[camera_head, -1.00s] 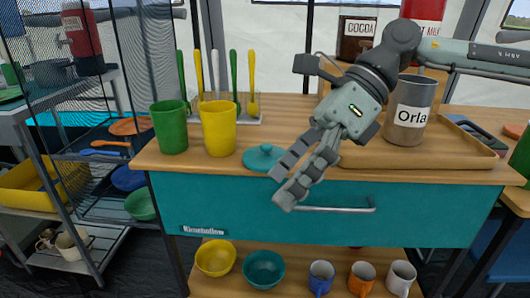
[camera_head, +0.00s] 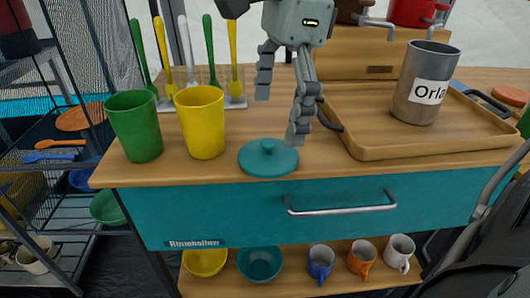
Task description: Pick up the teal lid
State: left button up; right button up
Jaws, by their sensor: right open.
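The teal lid (camera_head: 268,160) lies flat on the wooden counter, knob up, near the front edge. My right gripper (camera_head: 279,116) hangs above and just behind the lid with its fingers pointing down and spread apart. It is open and empty. The right finger reaches down close to the lid's right rear side; I cannot tell whether it touches. The whole lid shows except perhaps a little of its rear rim. My left gripper is not in view.
A yellow cup (camera_head: 203,128) and a green cup (camera_head: 135,126) stand left of the lid. A wooden tray (camera_head: 440,143) with a grey canister (camera_head: 423,85) labelled "Orla" is on the right. Upright utensils (camera_head: 187,66) stand behind. A drawer handle (camera_head: 341,209) juts out below the counter.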

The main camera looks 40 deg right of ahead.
aim_at(270, 142)
jog(key=f, duration=0.4)
jog(key=shift+w+a+f, duration=0.25)
jog(key=shift+a+f, duration=0.05)
jog(key=shift+f, duration=0.1)
jog(key=c, duration=1.4)
jog(key=shift+c, duration=0.5)
